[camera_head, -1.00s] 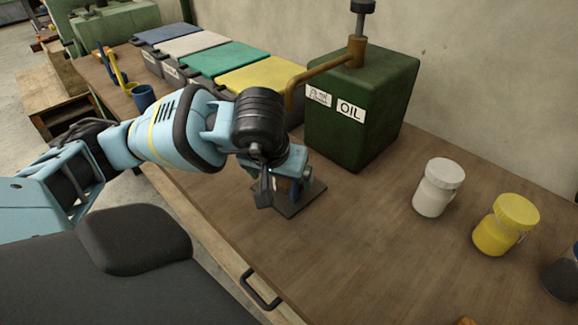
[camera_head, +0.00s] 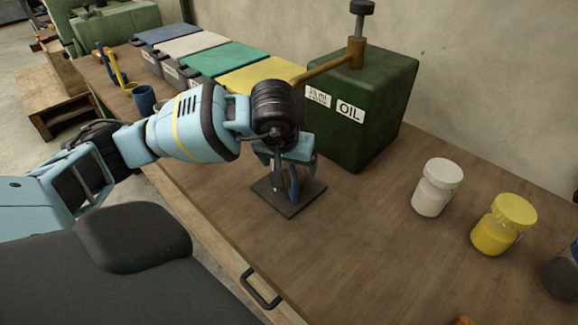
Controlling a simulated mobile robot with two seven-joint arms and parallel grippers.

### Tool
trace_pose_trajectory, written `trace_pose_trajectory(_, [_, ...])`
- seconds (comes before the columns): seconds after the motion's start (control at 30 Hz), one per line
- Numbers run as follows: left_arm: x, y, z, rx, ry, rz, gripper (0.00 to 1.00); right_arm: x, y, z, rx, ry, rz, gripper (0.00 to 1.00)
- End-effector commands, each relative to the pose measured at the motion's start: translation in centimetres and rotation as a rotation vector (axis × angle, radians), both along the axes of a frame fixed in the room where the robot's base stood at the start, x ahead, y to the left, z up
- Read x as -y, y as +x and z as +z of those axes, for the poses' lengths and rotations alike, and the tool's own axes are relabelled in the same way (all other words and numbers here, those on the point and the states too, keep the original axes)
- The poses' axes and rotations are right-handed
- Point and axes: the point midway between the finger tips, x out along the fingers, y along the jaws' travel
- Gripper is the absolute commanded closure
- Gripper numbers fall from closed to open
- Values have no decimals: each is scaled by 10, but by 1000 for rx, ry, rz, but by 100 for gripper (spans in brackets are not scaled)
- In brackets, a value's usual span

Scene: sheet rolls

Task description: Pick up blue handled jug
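My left gripper (camera_head: 284,176) points down over a dark square plate (camera_head: 283,208) on the workbench. A narrow blue part (camera_head: 293,184) shows at its fingers, just above the plate; I cannot tell whether it is the jug's handle. My arm and wrist hide much of this spot, and whether the fingers are closed on something does not show clearly. A blue cup-like vessel (camera_head: 144,99) stands at the bench's far left end, with a yellow piece and a blue upright piece beside it. My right gripper is not in view.
A green oil can (camera_head: 362,120) with a brown spout stands just behind my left gripper. Lidded bins (camera_head: 228,60) line the wall. A white jar (camera_head: 436,190), a yellow jar (camera_head: 502,226) and a dark jar (camera_head: 562,272) stand at right. The bench (camera_head: 350,250) is clear in front.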

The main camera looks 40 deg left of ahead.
Motion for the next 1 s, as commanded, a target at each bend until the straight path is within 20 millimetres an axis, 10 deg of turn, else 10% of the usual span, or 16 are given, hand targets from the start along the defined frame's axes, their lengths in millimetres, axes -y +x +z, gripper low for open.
trace_pose_trajectory(0.33, [0, 0, 0, 0, 0, 0, 59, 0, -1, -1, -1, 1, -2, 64])
trace_pose_trajectory(1.0, [9, -21, 15, 0, 1, -3, 59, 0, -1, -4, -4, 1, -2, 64])
